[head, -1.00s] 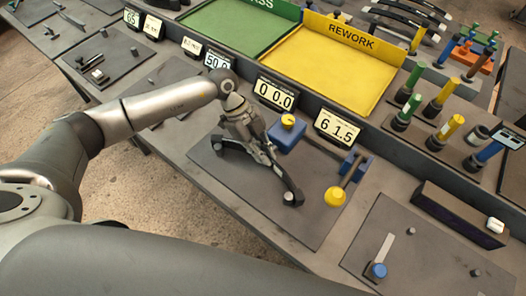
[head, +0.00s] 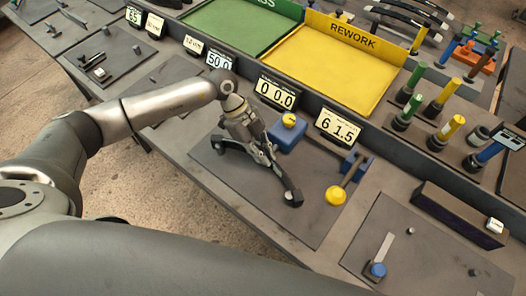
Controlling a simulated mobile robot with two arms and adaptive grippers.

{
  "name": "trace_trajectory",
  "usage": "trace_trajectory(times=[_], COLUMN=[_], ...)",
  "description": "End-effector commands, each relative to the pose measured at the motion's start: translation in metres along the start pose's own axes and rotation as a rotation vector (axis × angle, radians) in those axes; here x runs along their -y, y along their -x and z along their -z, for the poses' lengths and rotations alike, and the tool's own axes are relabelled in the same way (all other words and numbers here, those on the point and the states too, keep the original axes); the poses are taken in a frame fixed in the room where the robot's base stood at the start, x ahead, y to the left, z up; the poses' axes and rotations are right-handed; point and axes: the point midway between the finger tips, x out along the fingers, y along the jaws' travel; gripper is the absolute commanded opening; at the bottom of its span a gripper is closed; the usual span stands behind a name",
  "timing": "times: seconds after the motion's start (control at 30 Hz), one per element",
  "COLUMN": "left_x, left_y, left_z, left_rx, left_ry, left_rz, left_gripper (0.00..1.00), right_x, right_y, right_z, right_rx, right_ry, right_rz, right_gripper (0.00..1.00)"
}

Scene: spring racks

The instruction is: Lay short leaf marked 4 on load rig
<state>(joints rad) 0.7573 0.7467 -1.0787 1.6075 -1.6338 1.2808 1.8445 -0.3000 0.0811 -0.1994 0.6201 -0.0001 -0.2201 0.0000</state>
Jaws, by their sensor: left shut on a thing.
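The load rig is a dark plate (head: 240,196) with a blue block (head: 287,137) carrying a yellow knob, and a second blue block with a yellow ball-ended lever (head: 336,195). A dark curved leaf (head: 284,184) spans the plate from upper left to lower right, its ends at or just over small round posts. Whether it touches them I cannot tell, and no mark 4 is legible. My left gripper (head: 264,158) points down at the leaf's middle and is shut on it, hiding part of it. My right gripper is not in view.
Displays reading 0 0.0 (head: 276,92) and 6 1.5 (head: 337,126) stand behind the rig. The yellow REWORK tray (head: 330,70) and green tray (head: 240,27) lie beyond. Upright green and yellow handled tools (head: 446,132) stand at right. Another plate (head: 430,250) lies front right.

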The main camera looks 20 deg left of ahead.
Motion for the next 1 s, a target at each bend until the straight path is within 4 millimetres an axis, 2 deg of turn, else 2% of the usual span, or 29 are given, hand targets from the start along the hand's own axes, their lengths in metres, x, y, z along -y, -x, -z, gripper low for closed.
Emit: trace_trajectory(times=[0.3,0.33,0.5,0.73,0.9,1.0], left_x=[-0.0011,-0.0011,-0.001,-0.0009,-0.0018,-0.0014], left_y=[-0.0026,-0.0024,-0.0025,-0.0026,-0.0038,-0.0033], left_z=[-0.0003,-0.0002,-0.0005,-0.001,-0.0021,-0.0018], left_rx=[-0.003,-0.003,-0.002,-0.001,0.001,0.001], left_ry=[0.001,0.0,0.0,0.0,0.002,0.001], left_rz=[-0.004,-0.004,-0.004,-0.003,-0.005,-0.004], left_gripper=[0.0,0.12,0.33,0.34,0.56,0.56], right_x=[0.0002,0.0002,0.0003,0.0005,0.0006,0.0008], right_y=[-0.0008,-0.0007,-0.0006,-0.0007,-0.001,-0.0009], right_z=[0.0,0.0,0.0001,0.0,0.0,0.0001], right_rx=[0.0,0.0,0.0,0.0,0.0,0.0], right_ry=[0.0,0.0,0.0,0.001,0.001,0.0], right_rz=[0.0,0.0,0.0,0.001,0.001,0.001], right_gripper=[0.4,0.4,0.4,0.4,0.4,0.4])
